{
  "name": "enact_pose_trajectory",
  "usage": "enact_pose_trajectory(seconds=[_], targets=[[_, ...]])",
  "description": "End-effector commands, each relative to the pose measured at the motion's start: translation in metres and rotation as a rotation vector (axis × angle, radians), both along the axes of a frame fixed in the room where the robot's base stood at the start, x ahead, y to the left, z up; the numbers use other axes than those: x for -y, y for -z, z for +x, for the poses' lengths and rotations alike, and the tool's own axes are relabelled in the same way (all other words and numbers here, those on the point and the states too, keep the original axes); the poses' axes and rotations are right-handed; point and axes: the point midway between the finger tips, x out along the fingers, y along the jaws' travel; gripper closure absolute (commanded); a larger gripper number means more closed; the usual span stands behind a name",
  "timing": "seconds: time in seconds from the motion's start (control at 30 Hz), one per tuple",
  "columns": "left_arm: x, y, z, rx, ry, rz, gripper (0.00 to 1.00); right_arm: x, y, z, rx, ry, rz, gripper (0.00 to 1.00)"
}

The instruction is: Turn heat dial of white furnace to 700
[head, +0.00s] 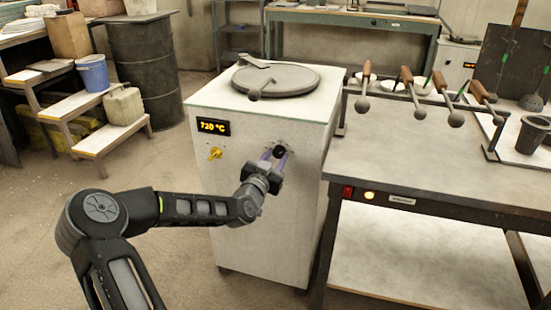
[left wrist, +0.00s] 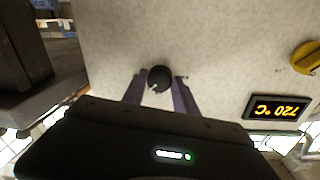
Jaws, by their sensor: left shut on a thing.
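The white furnace (head: 250,200) stands left of the table, with a round grey lid (head: 290,78) on top. Its front display (head: 214,127) glows yellow and reads 720 °C; in the left wrist view the display (left wrist: 275,107) is upside down and also reads 720 °C. The black heat dial (head: 280,151) is at the right of the front face; in the left wrist view the dial (left wrist: 159,79) shows a small white mark. My left gripper (head: 273,154) is shut on the dial, purple fingers on either side. My right gripper is in neither view.
A yellow knob (head: 215,154) sits below the display, clear of my gripper. A metal-topped table (head: 430,150) stands close on the right, with several wooden-handled ladles (head: 411,90) on a rack.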

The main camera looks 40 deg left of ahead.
Motion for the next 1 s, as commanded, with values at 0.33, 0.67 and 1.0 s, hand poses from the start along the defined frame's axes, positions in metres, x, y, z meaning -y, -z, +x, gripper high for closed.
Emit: enact_pose_trajectory(seconds=[0.33,0.67,1.0], targets=[[0.001,0.001,0.001,0.018,0.003,-0.049,1.0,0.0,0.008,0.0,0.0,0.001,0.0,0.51],[0.001,0.001,0.0,0.086,0.002,-0.238,1.0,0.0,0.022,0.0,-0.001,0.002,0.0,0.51],[0.002,0.001,0.001,0.18,0.002,-0.514,1.0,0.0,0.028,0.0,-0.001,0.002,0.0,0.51]])
